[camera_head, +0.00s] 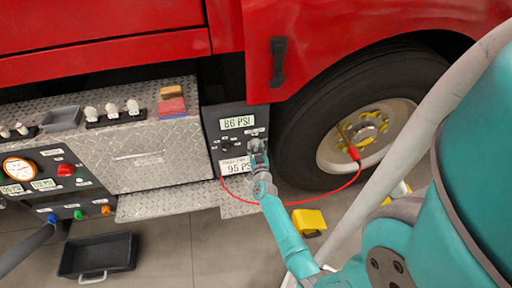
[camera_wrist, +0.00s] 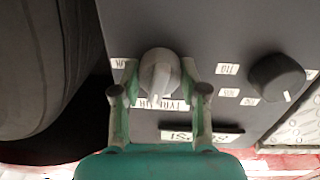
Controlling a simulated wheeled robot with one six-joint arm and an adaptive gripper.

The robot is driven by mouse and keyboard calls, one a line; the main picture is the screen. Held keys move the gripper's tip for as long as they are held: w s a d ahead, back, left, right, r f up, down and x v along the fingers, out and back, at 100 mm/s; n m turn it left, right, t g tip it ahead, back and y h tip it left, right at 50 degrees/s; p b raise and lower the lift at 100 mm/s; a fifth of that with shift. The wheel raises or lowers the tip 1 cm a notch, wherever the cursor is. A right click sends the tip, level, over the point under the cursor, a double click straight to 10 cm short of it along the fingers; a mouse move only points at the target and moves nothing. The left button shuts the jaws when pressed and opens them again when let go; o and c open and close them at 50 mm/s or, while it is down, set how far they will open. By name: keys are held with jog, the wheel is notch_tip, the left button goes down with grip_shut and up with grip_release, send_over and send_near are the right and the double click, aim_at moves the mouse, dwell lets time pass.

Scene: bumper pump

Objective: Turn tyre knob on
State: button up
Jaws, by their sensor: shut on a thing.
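The tyre knob (camera_wrist: 160,72) is a light grey knob on a dark panel. In the wrist view it sits between my gripper's fingertips (camera_wrist: 159,80), which are shut on it from both sides. Its pointer faces the upside-down label strip reading "TYRE" (camera_wrist: 170,103). In the head view my gripper (camera_head: 257,148) is at the right part of the dark panel (camera_head: 210,122) beside the wheel and hides the knob. The panel's upper display (camera_head: 237,122) reads 86 PSI and the lower one (camera_head: 237,166) reads 95 PSI.
A second, dark knob (camera_wrist: 276,78) is on the same panel. The tyre (camera_head: 300,125) is close at the panel's right. A yellow block (camera_head: 309,221) and black tray (camera_head: 97,256) lie on the floor.

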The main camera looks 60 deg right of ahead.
jog(key=m, duration=0.4)
jog(key=shift+r, duration=0.1)
jog(key=m, duration=0.7)
jog(key=shift+y, duration=0.3)
jog(key=shift+m, duration=1.9)
jog(key=shift+y, duration=0.3)
jog(key=o, duration=1.2)
jog(key=shift+c, duration=0.2)
jog(key=f+v, duration=0.1)
jog(key=v, duration=1.1)
jog(key=shift+r, duration=0.35)
